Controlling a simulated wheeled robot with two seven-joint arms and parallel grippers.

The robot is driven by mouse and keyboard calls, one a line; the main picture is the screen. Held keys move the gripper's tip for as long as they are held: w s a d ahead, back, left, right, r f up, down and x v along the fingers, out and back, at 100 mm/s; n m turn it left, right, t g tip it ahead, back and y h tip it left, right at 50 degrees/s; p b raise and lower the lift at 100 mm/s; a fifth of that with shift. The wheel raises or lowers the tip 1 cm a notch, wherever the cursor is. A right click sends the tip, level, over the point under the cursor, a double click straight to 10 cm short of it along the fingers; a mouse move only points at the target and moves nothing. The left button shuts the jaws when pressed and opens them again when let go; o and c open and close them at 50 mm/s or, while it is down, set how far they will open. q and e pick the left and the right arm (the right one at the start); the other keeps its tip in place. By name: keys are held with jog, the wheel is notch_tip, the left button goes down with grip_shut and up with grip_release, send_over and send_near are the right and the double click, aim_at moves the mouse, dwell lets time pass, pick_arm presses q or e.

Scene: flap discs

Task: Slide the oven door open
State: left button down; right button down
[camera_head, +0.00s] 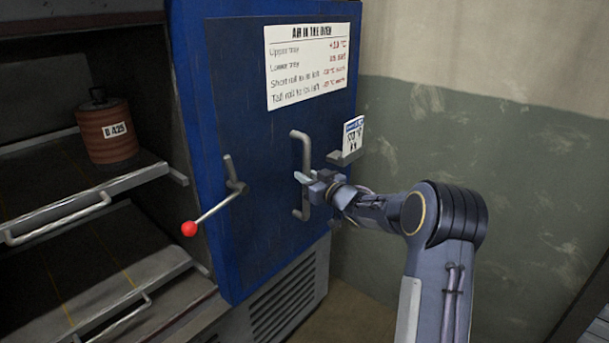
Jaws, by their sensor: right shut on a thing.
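The blue oven door (255,240) stands on the right side of the oven front, with the oven's inside exposed to its left. A grey vertical bar handle (304,152) is fixed on the door's right part. My right gripper (308,181) is shut on the door handle, about its lower middle, with the arm coming in from the right. A lever with a red ball (189,229) is mounted on the door left of the handle and slants down to the left. My left gripper is not in view.
Two trays with front handles (60,222) sit in the open oven at left; a reddish canister (106,131) marked B 425 stands on the upper one. A notice (307,66) is on the door. A small card (352,136) stands on a ledge beside the handle. A wall (500,170) is at right.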

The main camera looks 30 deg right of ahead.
jog(key=shift+d+r, duration=0.15)
jog(key=shift+d, duration=0.15)
jog(key=c, duration=1.6)
grip_release()
jog(key=shift+o, duration=1.3)
jog(key=shift+w+d, duration=0.1)
jog(key=s+d+b, duration=0.1)
jog(key=s, duration=0.6)
jog(key=shift+s, duration=0.4)
